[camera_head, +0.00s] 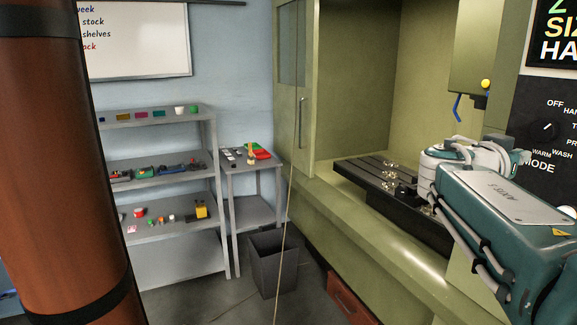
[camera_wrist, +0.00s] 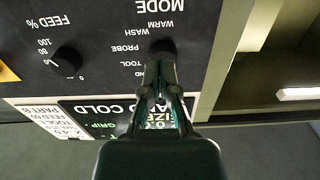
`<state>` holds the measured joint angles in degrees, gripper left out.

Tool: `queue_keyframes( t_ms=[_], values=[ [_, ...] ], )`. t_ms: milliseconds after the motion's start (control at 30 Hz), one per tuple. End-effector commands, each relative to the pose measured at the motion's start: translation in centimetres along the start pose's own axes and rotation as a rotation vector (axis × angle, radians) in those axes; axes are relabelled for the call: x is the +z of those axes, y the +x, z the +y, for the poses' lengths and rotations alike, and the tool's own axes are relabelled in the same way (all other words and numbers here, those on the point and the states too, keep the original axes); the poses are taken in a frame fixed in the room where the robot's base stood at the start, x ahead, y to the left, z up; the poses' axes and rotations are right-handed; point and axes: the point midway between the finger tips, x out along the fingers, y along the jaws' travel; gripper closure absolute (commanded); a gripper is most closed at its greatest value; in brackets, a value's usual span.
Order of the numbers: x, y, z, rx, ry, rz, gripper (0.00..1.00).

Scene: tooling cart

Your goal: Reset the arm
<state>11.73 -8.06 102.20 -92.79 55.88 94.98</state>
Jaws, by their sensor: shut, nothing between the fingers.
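My gripper (camera_wrist: 161,72) shows in the wrist view with its dark fingers together and nothing between them. Its tips lie in front of the MODE knob (camera_wrist: 162,47) on the black control panel (camera_wrist: 100,25), and I cannot tell whether they touch it. The panel lettering is upside down in this view. In the head view the MODE knob (camera_head: 547,127) is at the right edge. My teal arm is folded at the lower right there, and my gripper cannot be made out.
The green machine (camera_head: 390,245) stands close by my arm, with a dark slotted table (camera_head: 375,175) inside. A FEED knob (camera_wrist: 68,60) is on the panel. Grey shelves (camera_head: 160,225) with small items, a side table (camera_head: 255,165) and a dark bin (camera_head: 275,265) stand farther left.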

Motion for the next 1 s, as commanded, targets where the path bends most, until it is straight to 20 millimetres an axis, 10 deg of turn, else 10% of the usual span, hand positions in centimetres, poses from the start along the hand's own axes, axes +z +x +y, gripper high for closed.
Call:
queue_keyframes(
  t_ms=[267,700,1000],
  values=[
    [5.1,-3.5,1.8,-0.056,-0.13,-0.22,1.0],
    [20.4,-18.1,5.5,-0.529,-0.5,-0.77,1.0],
    [27.0,-28.0,7.2,-0.967,-0.62,-0.932,1.0]
  ],
)
